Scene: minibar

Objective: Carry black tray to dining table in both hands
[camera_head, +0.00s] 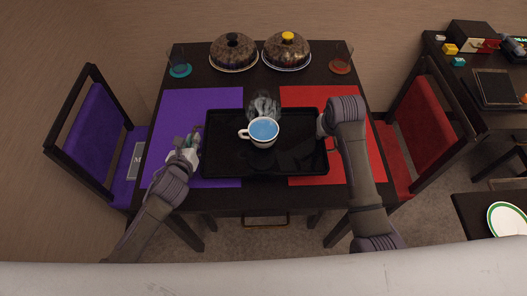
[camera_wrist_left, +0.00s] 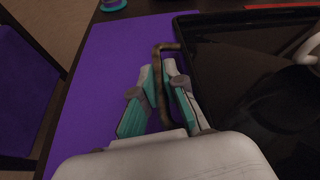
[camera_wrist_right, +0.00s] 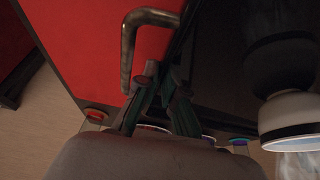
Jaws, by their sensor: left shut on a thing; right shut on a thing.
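The black tray (camera_head: 225,165) is over the dining table (camera_head: 215,198), across the purple mat (camera_head: 205,98) and the red mat (camera_head: 305,95). I cannot tell whether it touches the table. A white cup (camera_head: 263,140) with blue liquid stands upright on it, steaming. My left gripper (camera_head: 193,142) is shut on the tray's left brass handle, seen in the left wrist view (camera_wrist_left: 157,75). My right gripper (camera_wrist_right: 160,78) is shut at the tray's right side, beside the right handle (camera_wrist_right: 128,45); its exact contact is unclear. My right arm hides much of it in the head view.
Two covered dishes (camera_head: 234,52) (camera_head: 286,50) stand at the table's back, with a glass on a teal coaster (camera_head: 180,70) and another on a red coaster (camera_head: 340,68). A purple chair (camera_head: 95,135) flanks the left, a red chair (camera_head: 395,140) the right. A side table is at right.

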